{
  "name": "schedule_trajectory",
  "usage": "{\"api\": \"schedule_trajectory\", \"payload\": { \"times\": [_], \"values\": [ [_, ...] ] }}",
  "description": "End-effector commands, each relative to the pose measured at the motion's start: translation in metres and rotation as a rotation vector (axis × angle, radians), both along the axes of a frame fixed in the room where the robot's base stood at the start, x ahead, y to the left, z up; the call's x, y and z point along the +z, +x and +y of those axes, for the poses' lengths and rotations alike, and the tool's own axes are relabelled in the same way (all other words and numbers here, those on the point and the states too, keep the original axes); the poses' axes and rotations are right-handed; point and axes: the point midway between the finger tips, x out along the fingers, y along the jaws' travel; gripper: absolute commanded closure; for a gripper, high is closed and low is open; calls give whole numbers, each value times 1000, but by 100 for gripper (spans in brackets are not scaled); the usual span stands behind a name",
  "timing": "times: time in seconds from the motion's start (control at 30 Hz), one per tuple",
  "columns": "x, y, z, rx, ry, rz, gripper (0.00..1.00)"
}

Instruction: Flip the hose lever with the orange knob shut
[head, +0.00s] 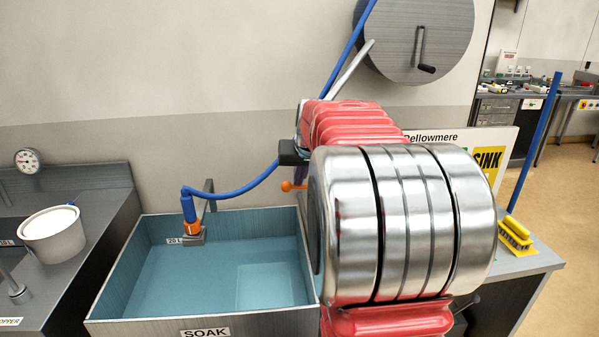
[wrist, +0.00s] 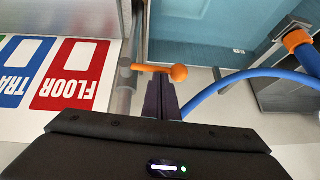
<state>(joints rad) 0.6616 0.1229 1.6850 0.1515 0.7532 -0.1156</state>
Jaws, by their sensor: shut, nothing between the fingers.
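The hose lever is an orange rod ending in a round orange knob (wrist: 180,73). In the wrist view it lies nearly level across the picture, with its other end at a grey pipe (wrist: 125,85) on the left. My gripper (wrist: 162,82) is shut and empty. Its dark fingertips are right at the rod, beside the knob; I cannot tell whether they touch. In the head view the knob (head: 287,186) shows just left of my arm, near the soak basin's back right corner. My arm hides the pipe and most of the fingers there.
The blue hose (head: 245,188) runs down to an orange-collared nozzle (head: 190,212) at the back rim of the soak basin (head: 105,296). A hose reel (head: 415,35) hangs on the wall above. In the wrist view, a sign board (wrist: 18,125) is on the left.

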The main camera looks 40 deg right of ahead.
Motion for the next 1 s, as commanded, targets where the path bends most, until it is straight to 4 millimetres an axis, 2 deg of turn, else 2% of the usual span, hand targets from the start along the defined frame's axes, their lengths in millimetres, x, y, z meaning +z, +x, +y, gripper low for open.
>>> {"api": "schedule_trajectory", "payload": {
  "times": [0.23, 0.43, 0.77, 1.0],
  "values": [
    [-1, 0, 0, 0, 0, 0, 100],
    [-14, 2, 6, 2, 1, 1, 100],
    [-20, 1, 7, 1, 10, 10, 100],
    [-7, 3, 6, 3, 7, 7, 100]
  ]
}}
